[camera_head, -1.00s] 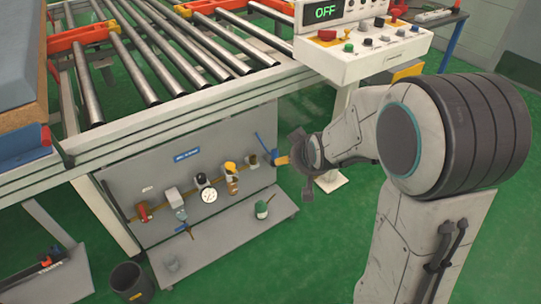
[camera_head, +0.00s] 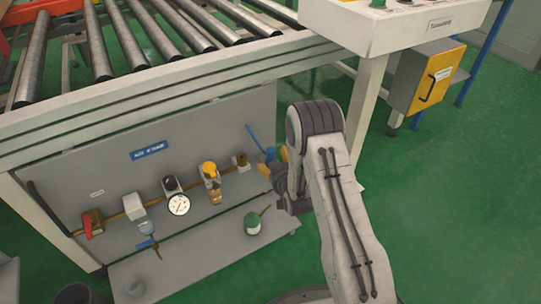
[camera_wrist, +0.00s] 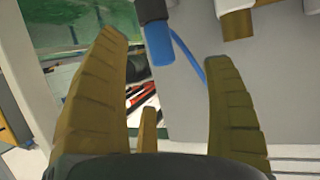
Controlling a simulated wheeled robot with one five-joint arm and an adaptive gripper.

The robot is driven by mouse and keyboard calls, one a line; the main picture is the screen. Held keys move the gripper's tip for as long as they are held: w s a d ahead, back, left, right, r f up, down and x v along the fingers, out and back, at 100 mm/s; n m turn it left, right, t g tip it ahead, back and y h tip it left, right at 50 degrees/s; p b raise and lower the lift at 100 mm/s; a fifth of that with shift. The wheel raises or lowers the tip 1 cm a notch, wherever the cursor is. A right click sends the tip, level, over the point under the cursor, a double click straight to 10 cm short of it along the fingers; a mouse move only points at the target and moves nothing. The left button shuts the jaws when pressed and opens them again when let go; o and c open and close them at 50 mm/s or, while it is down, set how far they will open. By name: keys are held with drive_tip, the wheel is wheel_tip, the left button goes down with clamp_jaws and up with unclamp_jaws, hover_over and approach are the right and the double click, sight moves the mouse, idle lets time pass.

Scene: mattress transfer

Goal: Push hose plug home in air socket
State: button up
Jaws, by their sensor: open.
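My gripper (camera_head: 272,163) is at the right end of the grey air panel under the conveyor, with its orange-brown fingers toward the panel. In the wrist view my gripper (camera_wrist: 165,48) is open. A blue cylinder with a dark end, apparently the hose plug (camera_wrist: 158,42), shows between and beyond the fingertips, with no clear contact. A thin blue hose (camera_wrist: 187,57) runs behind it to the right finger. In the head view the blue hose (camera_head: 253,134) rises beside my gripper. A small brass fitting on a block, probably the air socket (camera_head: 241,161), sits just left of my gripper.
The panel carries a red-handled valve (camera_head: 88,225), a round gauge (camera_head: 178,204) and a yellow-topped unit (camera_head: 210,172). A green-and-white container (camera_head: 252,223) stands on the lower shelf. A conveyor leg (camera_head: 366,105) rises behind my arm; green floor is open to the right.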

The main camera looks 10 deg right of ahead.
sight(274, 155)
drive_tip(key=shift+b+x, duration=0.4)
drive_tip(key=shift+x, duration=0.85)
drive_tip(key=b+x, duration=0.1)
drive_tip(key=x, duration=0.1)
drive_tip(key=b+x, duration=0.1)
drive_tip(key=shift+w+d+f+b, duration=0.15)
drive_tip(key=shift+d+f+b, duration=0.15)
drive_tip(key=shift+f, duration=0.1)
drive_tip(key=shift+w+f+b, duration=0.1)
drive_tip(key=shift+w+b, duration=0.6)
drive_tip(key=shift+b, duration=0.35)
drive_tip(key=c, duration=1.4)
drive_tip(key=shift+c, duration=0.2)
drive_tip(key=shift+r, duration=0.2)
